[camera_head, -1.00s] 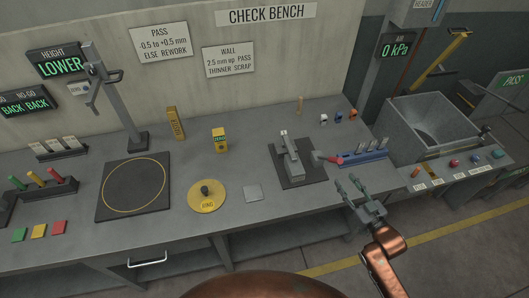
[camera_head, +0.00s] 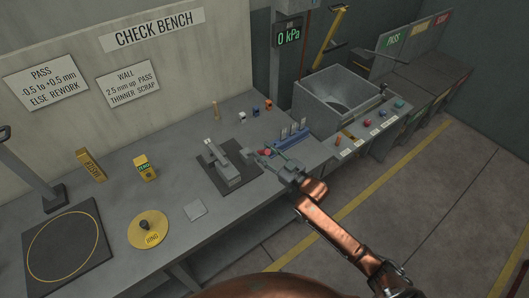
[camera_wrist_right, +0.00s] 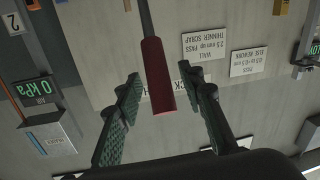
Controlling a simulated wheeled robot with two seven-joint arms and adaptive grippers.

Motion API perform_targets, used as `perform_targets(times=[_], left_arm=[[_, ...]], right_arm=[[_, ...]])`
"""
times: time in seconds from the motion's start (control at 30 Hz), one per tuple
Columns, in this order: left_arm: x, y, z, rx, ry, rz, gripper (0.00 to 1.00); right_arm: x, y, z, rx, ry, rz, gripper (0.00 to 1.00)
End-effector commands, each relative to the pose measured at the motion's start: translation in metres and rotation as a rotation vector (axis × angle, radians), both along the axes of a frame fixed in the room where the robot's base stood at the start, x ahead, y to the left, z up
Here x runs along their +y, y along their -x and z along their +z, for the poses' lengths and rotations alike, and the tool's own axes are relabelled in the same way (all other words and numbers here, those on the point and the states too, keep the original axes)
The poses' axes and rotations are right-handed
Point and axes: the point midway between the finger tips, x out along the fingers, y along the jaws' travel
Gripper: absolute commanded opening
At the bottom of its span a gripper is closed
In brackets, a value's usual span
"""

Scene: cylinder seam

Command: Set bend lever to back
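A lever with a red grip (camera_head: 265,152) shows at the right part of the bench in the head view; no label on it is legible, so I cannot confirm it is the bend lever. My right gripper (camera_head: 262,160) is at this grip and partly covers it. In the right wrist view the red grip (camera_wrist_right: 158,78) hangs between the two green fingers of the right gripper (camera_wrist_right: 163,78), which are open with gaps on both sides. My left gripper is out of view.
A grey clamp-like fixture on a dark plate (camera_head: 229,168) stands just left of the gripper. A blue rack (camera_head: 288,142) is close to its right. A grey hopper (camera_head: 343,97) and a yellow bar (camera_head: 325,40) are farther right. The floor in front is clear.

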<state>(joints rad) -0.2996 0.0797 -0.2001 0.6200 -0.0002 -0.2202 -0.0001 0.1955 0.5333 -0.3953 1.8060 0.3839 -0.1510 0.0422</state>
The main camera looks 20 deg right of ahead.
Motion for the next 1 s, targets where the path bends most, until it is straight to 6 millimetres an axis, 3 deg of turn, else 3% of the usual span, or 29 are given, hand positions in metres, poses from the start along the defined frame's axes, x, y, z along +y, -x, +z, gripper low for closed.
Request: perform_targets(times=[0.17,0.67,1.0], left_arm=[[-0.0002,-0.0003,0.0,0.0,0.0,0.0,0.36],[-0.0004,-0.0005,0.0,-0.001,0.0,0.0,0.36],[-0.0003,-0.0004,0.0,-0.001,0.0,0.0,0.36]], right_arm=[[-0.0002,0.0002,-0.0003,0.001,0.0,0.0,0.35],[-0.0007,0.0005,-0.0003,0.001,0.0,-0.001,0.01],[-0.0008,0.0005,-0.0003,0.001,0.0,-0.001,0.0]])
